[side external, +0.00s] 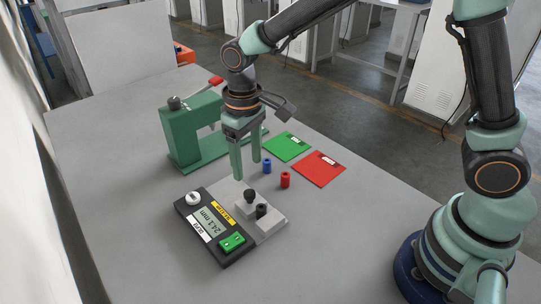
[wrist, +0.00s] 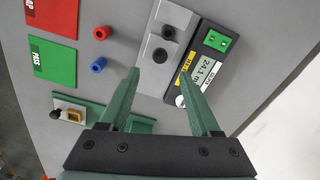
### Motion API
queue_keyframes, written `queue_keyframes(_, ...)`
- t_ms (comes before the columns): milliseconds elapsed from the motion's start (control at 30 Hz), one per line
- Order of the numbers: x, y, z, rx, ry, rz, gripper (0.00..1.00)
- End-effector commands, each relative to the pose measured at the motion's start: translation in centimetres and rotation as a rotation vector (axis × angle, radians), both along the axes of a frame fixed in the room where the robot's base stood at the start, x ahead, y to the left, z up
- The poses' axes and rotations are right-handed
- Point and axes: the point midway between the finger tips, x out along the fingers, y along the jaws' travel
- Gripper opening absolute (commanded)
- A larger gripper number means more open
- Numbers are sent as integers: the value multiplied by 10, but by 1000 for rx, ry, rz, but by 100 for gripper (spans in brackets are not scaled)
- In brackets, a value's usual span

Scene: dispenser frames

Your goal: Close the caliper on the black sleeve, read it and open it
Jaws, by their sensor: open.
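The caliper is a black box (side external: 217,252) with a display (side external: 210,222) reading about 24.1 mm, a white knob (side external: 193,198) and a green switch (side external: 232,241). A light grey block (side external: 275,222) adjoins it. The black sleeve (side external: 262,211) stands upright on this block, beside a round black knob (side external: 250,195). In the wrist view the sleeve (wrist: 168,32) and the knob (wrist: 160,55) lie beyond my fingertips. My gripper (side external: 247,170) is open and empty, fingers pointing down, above the table behind the block. Whether the caliper touches the sleeve is too small to tell.
A blue sleeve (side external: 267,166) and a red sleeve (side external: 285,180) stand on the table near my fingers. A green mat (side external: 288,147), labelled PASS in the wrist view, and a red mat (side external: 319,170) lie behind. A green frame (side external: 185,140) stands left. The front right table is clear.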

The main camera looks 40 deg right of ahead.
Motion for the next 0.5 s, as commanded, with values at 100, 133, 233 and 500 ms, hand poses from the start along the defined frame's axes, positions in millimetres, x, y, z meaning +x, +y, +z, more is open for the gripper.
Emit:
queue_keyframes(100, -1, -1, -26, -3, 6, 0, 64)
queue_keyframes(133, -1, 0, -32, -3, 6, 0, 64)
queue_keyframes(233, -1, -1, -50, -3, 6, 0, 64)
queue_keyframes(500, -1, 0, -81, -1, 3, 0, 64)
